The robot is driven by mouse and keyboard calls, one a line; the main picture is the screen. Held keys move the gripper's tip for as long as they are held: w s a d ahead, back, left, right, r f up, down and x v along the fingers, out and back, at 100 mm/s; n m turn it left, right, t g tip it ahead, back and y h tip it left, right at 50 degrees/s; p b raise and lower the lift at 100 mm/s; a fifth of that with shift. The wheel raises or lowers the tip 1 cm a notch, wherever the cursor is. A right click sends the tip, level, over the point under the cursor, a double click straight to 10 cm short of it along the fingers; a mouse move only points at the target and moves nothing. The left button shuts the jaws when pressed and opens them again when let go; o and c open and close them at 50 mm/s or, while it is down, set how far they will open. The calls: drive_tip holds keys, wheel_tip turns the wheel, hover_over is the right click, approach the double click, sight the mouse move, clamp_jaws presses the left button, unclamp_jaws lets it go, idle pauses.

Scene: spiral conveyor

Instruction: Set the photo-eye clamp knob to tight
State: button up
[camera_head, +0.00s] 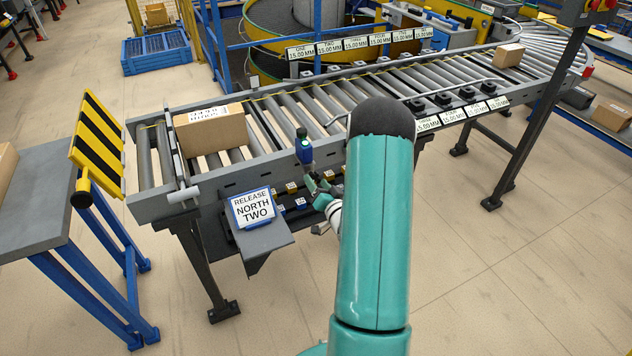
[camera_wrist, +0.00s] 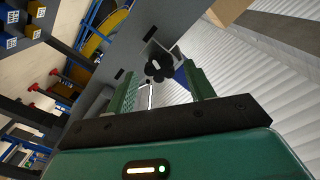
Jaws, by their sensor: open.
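The black lobed clamp knob (camera_wrist: 158,69), with a pale mark on its face, shows in the wrist view against the grey conveyor side rail. My gripper (camera_wrist: 162,72) is open, its two green fingers spread on either side of the knob in the picture. I cannot tell how far the fingertips are from it, and no contact is clear. In the head view my gripper (camera_head: 317,186) is at the conveyor's near side, just below a small blue unit with a dark top (camera_head: 304,149), probably the photo-eye. The knob cannot be made out there.
The roller conveyor (camera_head: 160,208) carries a cardboard box (camera_head: 212,133) left of my gripper. A "RELEASE NORTH TWO" sign (camera_head: 253,208) stands on a bracket at the near side. Small blue and yellow blocks (camera_head: 292,188) line the rail below. A striped barrier (camera_head: 98,145) stands left.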

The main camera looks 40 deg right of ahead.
drive_tip(key=v, duration=1.2)
drive_tip(key=shift+s+a, duration=0.1)
